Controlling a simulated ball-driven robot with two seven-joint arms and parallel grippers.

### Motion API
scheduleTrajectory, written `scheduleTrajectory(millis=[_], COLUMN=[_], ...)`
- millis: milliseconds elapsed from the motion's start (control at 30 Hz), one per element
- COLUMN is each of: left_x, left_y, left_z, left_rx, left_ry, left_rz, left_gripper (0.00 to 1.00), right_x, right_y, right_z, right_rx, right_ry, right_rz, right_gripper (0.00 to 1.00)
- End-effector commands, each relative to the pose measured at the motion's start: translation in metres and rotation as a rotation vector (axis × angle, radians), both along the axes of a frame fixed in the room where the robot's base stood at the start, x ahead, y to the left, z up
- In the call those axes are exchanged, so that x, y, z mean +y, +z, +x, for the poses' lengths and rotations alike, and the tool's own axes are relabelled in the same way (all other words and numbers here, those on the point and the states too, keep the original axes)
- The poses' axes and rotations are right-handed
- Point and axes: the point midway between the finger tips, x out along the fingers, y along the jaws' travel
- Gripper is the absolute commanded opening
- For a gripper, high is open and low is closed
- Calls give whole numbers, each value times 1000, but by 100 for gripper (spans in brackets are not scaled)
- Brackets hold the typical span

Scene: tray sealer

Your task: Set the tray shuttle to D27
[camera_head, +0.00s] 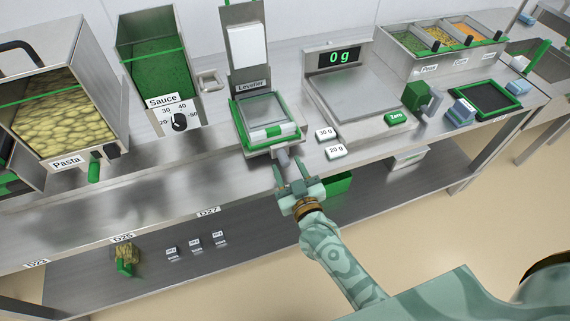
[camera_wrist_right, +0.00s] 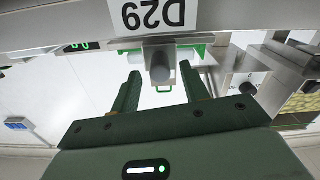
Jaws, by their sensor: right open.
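The tray shuttle (camera_head: 262,148) is at the front edge of the bench below the Leveller (camera_head: 248,87), with a green-framed clear tray (camera_head: 266,113) on it. Its grey handle (camera_head: 283,158) sticks out over the front edge. My right gripper (camera_head: 284,172) is open in front of the handle. In the right wrist view the handle (camera_wrist_right: 159,62) shows between the two fingers (camera_wrist_right: 161,86), with a gap on each side. A D29 label (camera_wrist_right: 151,15) is above it in that view. The D27 label (camera_head: 208,211) is on the front edge, left of the shuttle in the head view. My left gripper is out of view.
Labels D25 (camera_head: 123,238) and D23 (camera_head: 36,264) lie further left along the edge. The Pasta bin (camera_head: 67,160) and Sauce dispenser (camera_head: 150,52) stand behind. A scale (camera_head: 354,93) reading 0 g is to the right. Small blocks (camera_head: 196,246) sit on the lower shelf.

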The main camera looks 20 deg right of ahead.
Motion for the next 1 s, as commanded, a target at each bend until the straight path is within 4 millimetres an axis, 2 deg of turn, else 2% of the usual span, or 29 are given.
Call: scheduleTrajectory(millis=[100, 200, 467, 500, 600, 667, 1000], left_x=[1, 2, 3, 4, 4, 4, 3], left_y=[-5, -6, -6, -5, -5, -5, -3], left_z=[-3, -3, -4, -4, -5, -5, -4], left_rx=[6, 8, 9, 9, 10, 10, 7], left_ry=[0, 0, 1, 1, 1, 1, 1], left_rz=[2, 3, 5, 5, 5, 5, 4], left_gripper=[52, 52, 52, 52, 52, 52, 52], right_x=[1, 1, 1, 1, 1, 1, 2], right_y=[-2, -1, 0, 0, 0, 0, 1], right_z=[15, 20, 22, 22, 22, 22, 22], right_rx=[0, 1, 1, 1, 1, 1, 1], right_ry=[0, 1, 1, 1, 1, 1, 2], right_rz=[0, 0, 0, 0, 0, 0, 1], right_gripper=[45, 45, 45, 42, 14, 0, 0])
